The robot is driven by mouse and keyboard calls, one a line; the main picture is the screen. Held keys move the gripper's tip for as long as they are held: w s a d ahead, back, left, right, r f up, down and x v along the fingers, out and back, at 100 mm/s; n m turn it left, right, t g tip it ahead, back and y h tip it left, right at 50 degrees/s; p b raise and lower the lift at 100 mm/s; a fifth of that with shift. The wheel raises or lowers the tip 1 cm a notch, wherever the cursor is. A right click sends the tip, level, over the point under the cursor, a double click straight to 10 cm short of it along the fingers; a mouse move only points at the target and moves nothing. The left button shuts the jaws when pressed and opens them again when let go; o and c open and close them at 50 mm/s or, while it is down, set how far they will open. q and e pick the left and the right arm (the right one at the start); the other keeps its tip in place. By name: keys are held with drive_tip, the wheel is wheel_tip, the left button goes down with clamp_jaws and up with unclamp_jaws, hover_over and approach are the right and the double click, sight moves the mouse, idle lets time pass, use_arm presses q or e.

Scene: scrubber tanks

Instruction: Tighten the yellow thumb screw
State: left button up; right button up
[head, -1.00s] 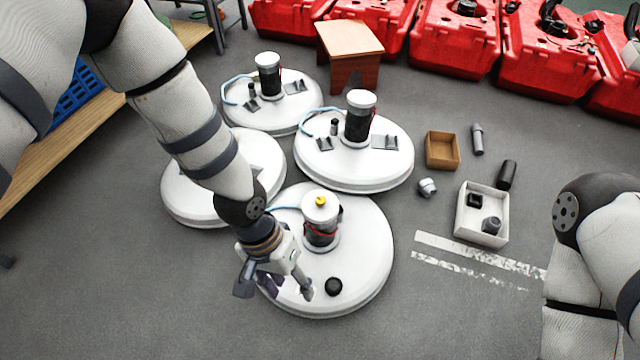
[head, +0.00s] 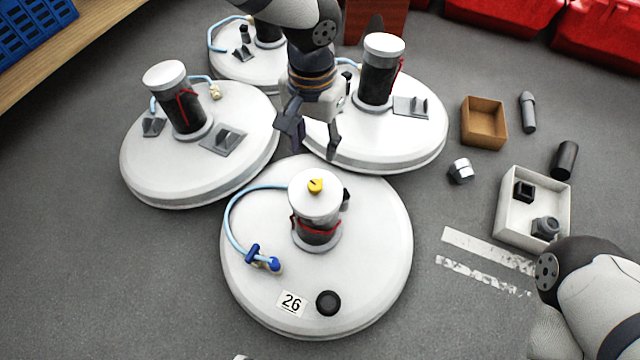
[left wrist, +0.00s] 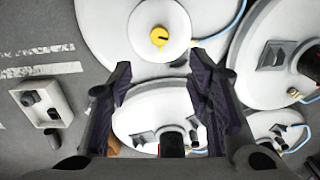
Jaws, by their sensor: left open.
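The yellow thumb screw (head: 316,185) sits on top of the white cap (head: 302,203) of a canister on the front round white tank lid (head: 380,270). In the left wrist view the thumb screw (left wrist: 159,36) shows on the cap, beyond and between the finger tips. My left gripper (head: 312,140) is open and empty, with its fingers pointing down. In the head view it appears just above the canister in the picture, apart from the screw. Its fingers (left wrist: 160,75) are spread in the left wrist view. My right gripper is not in view; only part of my right arm shows.
Other white lids with canisters stand at left (head: 140,165) and behind (head: 420,145). A blue hose (head: 232,212) and black knob (head: 328,302) are on the front lid. A white box (head: 507,220) and brown box (head: 484,122) lie right. Grey floor is clear at lower left.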

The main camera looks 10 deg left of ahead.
sight(315, 184)
use_arm(q)
wheel_tip(315, 184, down, 13)
drive_tip(key=b, duration=0.4)
drive_tip(key=shift+b, duration=0.35)
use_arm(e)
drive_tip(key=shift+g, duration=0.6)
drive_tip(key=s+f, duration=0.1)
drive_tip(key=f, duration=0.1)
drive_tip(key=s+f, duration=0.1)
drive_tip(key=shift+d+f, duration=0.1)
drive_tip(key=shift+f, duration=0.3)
use_arm(q)
drive_tip(key=shift+c, duration=0.2)
clamp_jaws()
